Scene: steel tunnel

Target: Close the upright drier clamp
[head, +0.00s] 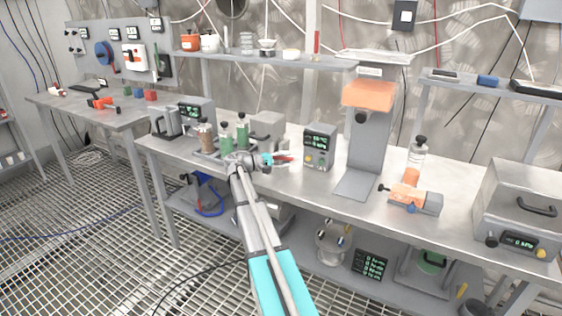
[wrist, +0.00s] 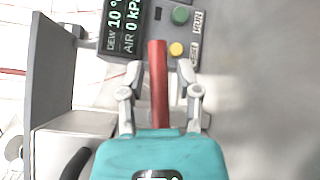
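My gripper (head: 268,160) is low over the middle bench. In the wrist view my gripper (wrist: 160,72) has its two fingers apart, one on each side of a red bar (wrist: 158,75). Gaps show between the bar and both fingers. The red bar also shows at my gripper's tip in the head view (head: 284,158). It looks like a clamp lever, but its base is hidden behind my gripper. A grey unit with a DEW and AIR display (head: 319,146) stands just right of it; its display also shows in the wrist view (wrist: 122,30), reading 10 and 0 kPa.
Green-filled upright bottles (head: 242,134) stand left of my gripper. A grey box (head: 267,127) stands behind it. A grey stand with an orange block (head: 368,95) rises to the right. An orange device (head: 412,199) and a steel case (head: 520,205) sit farther right.

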